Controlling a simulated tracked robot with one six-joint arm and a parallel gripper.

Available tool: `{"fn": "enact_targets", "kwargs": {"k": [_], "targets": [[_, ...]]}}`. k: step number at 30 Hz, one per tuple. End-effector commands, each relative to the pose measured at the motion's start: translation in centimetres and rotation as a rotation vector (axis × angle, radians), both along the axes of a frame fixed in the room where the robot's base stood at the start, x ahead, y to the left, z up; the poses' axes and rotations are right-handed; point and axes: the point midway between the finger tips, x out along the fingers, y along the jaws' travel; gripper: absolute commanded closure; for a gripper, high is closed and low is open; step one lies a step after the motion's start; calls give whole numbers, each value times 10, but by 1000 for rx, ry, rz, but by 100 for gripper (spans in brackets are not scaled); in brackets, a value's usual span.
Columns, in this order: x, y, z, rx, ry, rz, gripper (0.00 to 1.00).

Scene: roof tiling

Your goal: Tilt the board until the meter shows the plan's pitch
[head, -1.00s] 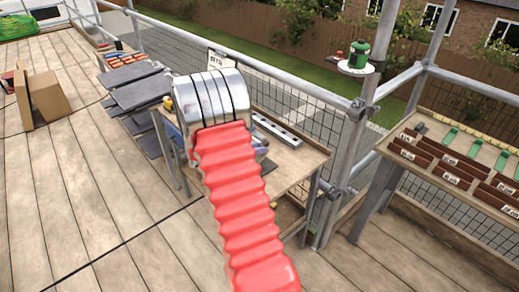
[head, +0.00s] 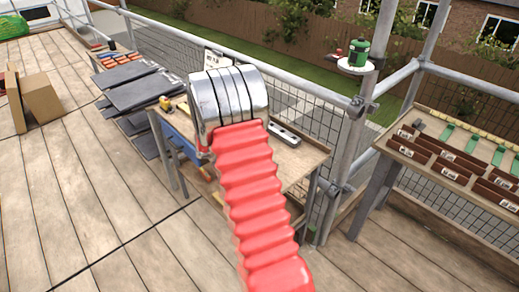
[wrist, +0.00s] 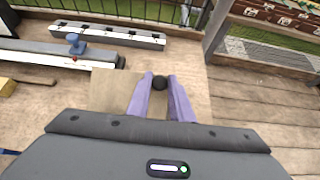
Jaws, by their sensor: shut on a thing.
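In the wrist view, my gripper's purple fingers (wrist: 160,98) are shut on a dark round knob (wrist: 160,82), which shows between their tips. A flat tan board (wrist: 107,91) lies just left of the fingers; I cannot tell its tilt or whether the knob is joined to it. A long grey bar (wrist: 35,49) with a blue knob (wrist: 75,43) lies beyond it. No meter reading can be made out. In the head view, my red and chrome arm hides the gripper and part of the workbench (head: 305,157). A sheet (head: 217,58) hangs on the rail, its text too small to read.
A pale slotted bar (wrist: 93,33) lies at the back of the bench; it also shows in the head view (head: 284,134). Slates (head: 137,91) and a cardboard box (head: 43,97) stand left. A scaffold post (head: 347,150) and brown bins (head: 445,165) stand right. The front deck is clear.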

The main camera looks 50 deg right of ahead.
Motion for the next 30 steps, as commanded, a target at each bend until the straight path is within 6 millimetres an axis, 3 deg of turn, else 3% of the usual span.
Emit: {"fn": "enact_targets", "kwargs": {"k": [2,3,9,20,30], "targets": [[3,0,1,-1,-4,7,100],[3,1,1,-1,-4,7,78],[2,1,1,-1,-3,5,64],[2,4,3,-1,-2,3,63],[6,41,27,-2,-4,7,63]]}}
